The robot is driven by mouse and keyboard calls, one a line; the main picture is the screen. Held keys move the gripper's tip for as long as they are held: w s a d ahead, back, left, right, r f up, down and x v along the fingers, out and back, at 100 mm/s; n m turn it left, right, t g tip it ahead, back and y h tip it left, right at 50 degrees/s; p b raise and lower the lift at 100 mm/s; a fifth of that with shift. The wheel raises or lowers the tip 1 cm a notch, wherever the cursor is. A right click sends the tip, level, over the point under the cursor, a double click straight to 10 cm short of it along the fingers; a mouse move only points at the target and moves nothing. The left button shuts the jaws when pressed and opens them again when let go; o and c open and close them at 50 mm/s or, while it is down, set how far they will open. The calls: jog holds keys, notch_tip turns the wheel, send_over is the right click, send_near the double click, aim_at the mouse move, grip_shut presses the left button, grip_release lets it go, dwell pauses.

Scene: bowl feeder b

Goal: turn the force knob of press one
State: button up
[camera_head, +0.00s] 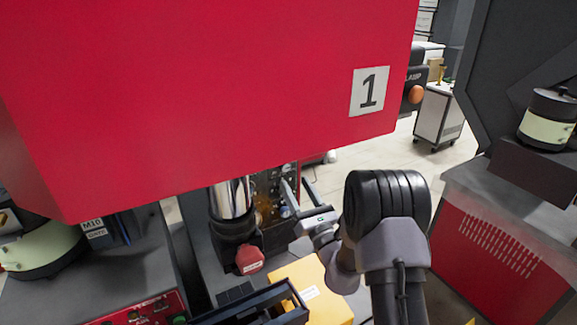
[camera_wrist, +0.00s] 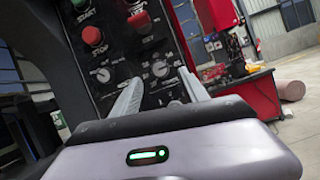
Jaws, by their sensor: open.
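Press one is the large red housing (camera_head: 220,90) with a "1" plate (camera_head: 369,91). Its dark control panel (camera_head: 268,183) shows partly below the housing. In the wrist view the panel carries a green START button (camera_wrist: 82,5), a red STOP button (camera_wrist: 92,36), a grey knob (camera_wrist: 102,75) and a black knob (camera_wrist: 159,68) with a printed scale. Which knob is labelled force is too small to read. My gripper (camera_head: 300,192) is open in front of the panel. In the wrist view its fingers stand either side of the black knob, with nothing between them; contact cannot be told.
The red housing overhangs the panel closely. A yellow box (camera_head: 322,292) and a black tray (camera_head: 255,303) lie below my arm. A red round part (camera_head: 249,260) sits left of my gripper. Grey machine tables stand on both sides; open floor shows at the back right.

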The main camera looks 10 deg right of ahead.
aim_at(286, 169)
jog(key=x, duration=0.5)
jog(key=shift+w, duration=0.3)
grip_shut()
